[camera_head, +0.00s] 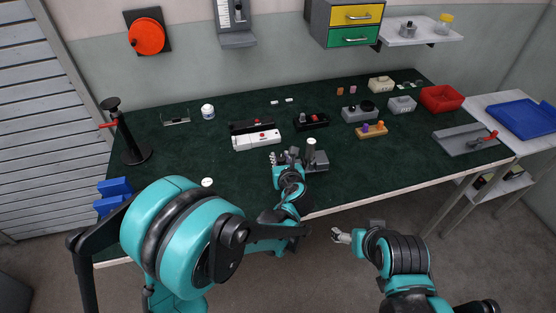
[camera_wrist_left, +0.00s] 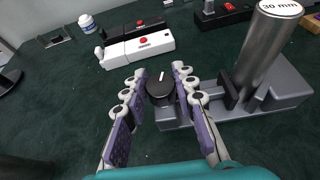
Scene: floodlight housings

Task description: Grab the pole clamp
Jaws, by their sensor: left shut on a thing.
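The pole clamp (camera_wrist_left: 250,112) appears to be the grey block fixture with an upright metal post marked "30 mm", a black jaw at the post and a black knob with a white line. It stands on the green table top near the front edge, and also shows in the head view (camera_head: 318,164). My left gripper (camera_head: 285,157) is at its left end. In the left wrist view my left gripper (camera_wrist_left: 160,82) has its fingers on both sides of the black knob (camera_wrist_left: 161,93), shut on it. My right gripper (camera_head: 341,236) hangs in front of the table, away from everything; its opening is unclear.
A white and black device with red buttons (camera_head: 256,141) lies just behind my left gripper. A black switch box (camera_head: 311,122) is behind the clamp. The table's front left is mostly clear.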

